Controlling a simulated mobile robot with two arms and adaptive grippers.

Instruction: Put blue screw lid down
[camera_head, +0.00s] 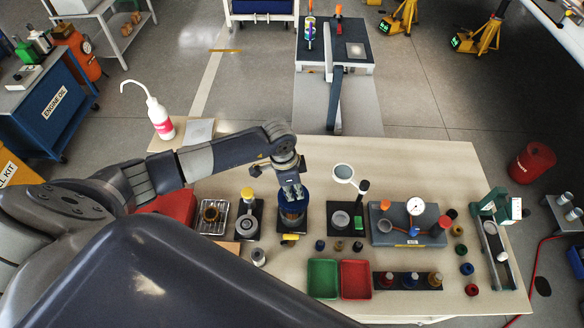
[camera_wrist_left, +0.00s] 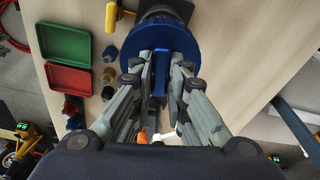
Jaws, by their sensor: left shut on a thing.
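The blue screw lid (camera_wrist_left: 184,42) is a round blue disc with a raised bar across it. In the left wrist view my left gripper (camera_wrist_left: 160,72) has its fingers closed on that bar. In the head view my left gripper (camera_head: 292,191) points down over the lid (camera_head: 281,205), directly above a jar with brownish contents (camera_head: 291,219). The fingers partly cover the lid. I cannot tell whether the lid rests on the jar rim or is just above it. My right gripper is not in view.
A yellow-topped item (camera_head: 247,195) stands close left of the jar. A magnifier stand (camera_head: 343,173) and a grey fixture with a gauge (camera_head: 415,207) are to the right. Green (camera_head: 322,279) and red (camera_head: 356,280) trays lie in front. The table's back right is clear.

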